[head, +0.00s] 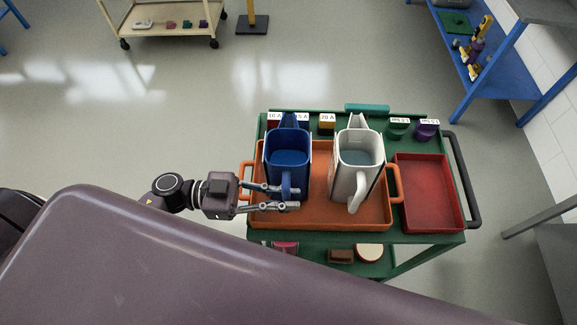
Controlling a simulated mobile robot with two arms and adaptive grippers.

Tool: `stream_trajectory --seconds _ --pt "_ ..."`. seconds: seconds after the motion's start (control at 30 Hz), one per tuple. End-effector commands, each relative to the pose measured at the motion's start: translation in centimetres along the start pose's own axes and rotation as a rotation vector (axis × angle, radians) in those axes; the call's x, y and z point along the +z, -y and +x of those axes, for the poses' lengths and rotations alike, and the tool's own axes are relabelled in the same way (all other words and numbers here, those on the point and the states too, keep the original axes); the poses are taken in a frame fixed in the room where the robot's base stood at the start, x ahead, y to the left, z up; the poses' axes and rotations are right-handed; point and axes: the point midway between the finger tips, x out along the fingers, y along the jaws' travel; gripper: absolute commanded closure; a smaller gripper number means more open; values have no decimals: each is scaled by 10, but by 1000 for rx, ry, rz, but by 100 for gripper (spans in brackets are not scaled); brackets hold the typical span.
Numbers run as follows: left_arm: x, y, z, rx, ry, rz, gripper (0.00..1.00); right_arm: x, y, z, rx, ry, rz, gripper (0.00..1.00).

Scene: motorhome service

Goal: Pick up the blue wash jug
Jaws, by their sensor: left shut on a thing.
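The blue wash jug (289,158) stands upright in the left part of an orange tray (310,216) on a green cart. Its handle faces toward me. My left gripper (293,197) comes in from the left with its fingers on either side of the jug's handle, and it is shut on the handle. A white jug (360,150) stands to the right of the blue jug in the same tray, with a gap between them. My right gripper is not in view.
A red tray (428,222) lies right of the orange tray. Labelled small bins (327,122) line the cart's back edge. A dark cart handle (466,180) rises at the right. A blue bench (490,75) stands at upper right. Open floor lies behind the cart.

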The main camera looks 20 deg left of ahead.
Motion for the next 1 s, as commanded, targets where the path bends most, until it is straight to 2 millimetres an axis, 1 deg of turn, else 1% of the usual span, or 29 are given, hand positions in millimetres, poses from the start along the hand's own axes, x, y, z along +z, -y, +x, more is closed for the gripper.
stream_trajectory --seconds 0.47,0.67,0.77,0.87,0.97,1.0 --pt "-4 1 0 1 -5 6 100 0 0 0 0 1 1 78" --pt "-14 1 0 1 -3 8 100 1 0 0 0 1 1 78" --pt "-26 0 0 4 -3 9 100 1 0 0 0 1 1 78" --pt "-46 0 0 5 -3 11 100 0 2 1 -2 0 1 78" --pt "-72 -1 0 6 -2 13 100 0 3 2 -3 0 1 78" --pt "-84 -1 0 6 -2 13 100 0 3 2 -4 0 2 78"
